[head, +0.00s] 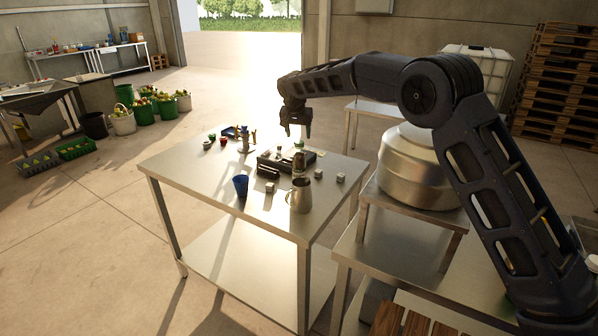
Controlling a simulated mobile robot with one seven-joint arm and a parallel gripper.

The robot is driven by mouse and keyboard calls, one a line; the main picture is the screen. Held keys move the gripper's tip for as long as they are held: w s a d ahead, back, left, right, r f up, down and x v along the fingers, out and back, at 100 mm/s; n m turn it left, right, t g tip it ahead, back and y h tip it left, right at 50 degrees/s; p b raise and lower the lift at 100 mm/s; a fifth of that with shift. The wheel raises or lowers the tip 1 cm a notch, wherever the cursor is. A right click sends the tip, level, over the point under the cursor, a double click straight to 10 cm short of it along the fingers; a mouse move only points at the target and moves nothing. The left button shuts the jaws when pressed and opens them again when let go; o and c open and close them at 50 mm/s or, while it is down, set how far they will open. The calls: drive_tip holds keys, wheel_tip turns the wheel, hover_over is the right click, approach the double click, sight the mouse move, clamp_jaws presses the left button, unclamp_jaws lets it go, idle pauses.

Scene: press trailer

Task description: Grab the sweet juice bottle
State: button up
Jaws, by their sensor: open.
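A small bottle (299,162) with a light top and a darker, brownish lower part stands upright on the steel table (200,180). It is just behind a metal jug (300,198), and its label is too small to read, so I cannot tell for sure that it is the sweet juice. My gripper (297,131) is open, points down, and is above the table. In the picture it is just above the bottle, apart from it. Nothing shows between its fingers.
A dark tray-like box (270,163) lies left of the bottle. A blue cup (241,187) and several small pale blocks (340,178) stand nearby. Small items (222,140) sit at the table's far side. A large metal pot (418,170) stands right. The table's left front is clear.

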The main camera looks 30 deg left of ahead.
sight(299, 142)
drive_tip(key=x, duration=0.8)
drive_tip(key=shift+a, duration=0.15)
clamp_jaws()
